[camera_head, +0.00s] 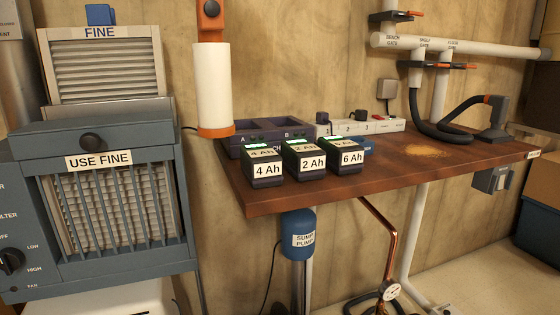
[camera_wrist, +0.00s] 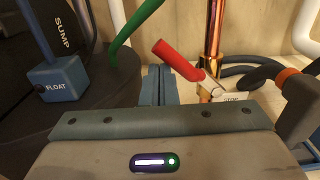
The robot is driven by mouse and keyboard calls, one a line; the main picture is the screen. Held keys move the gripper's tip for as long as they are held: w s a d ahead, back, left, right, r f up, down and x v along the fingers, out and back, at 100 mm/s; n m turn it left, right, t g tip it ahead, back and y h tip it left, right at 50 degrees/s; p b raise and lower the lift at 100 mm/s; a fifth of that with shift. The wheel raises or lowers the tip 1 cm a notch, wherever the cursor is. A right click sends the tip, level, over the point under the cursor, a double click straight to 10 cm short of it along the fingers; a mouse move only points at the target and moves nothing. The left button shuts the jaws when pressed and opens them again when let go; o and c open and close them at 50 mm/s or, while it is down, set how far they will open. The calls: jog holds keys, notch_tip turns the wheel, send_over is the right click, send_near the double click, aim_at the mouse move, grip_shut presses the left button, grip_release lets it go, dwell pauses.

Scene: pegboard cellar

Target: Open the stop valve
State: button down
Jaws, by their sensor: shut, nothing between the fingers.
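The stop valve shows in the wrist view as a red lever (camera_wrist: 178,60) joined at its lower right end to a copper pipe (camera_wrist: 213,35). The lever slants up to the left, away from the pipe. In the head view the copper pipe (camera_head: 390,240) runs down below the bench to a gauge (camera_head: 391,290); the lever and my gripper are not visible there.
A black hose end (camera_wrist: 300,95) is at the right.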

jog(key=shift+d+r, duration=0.1)
jog(key=shift+r, duration=0.05)
jog(key=shift+w+d+r+p, duration=0.3)
jog(key=shift+d+r, duration=0.2)
jog(key=shift+r, duration=0.15)
jog(key=shift+d, duration=0.1)
jog(key=shift+w+d+r, duration=0.2)
jog(key=shift+d+r, duration=0.45)
jog(key=shift+d, duration=0.05)
jog(key=shift+w+d+r, duration=0.3)
jog(key=shift+d+r, duration=0.15)
jog(key=shift+d, duration=0.35)
jog(key=shift+d+b, duration=0.15)
jog(key=shift+b, duration=0.15)
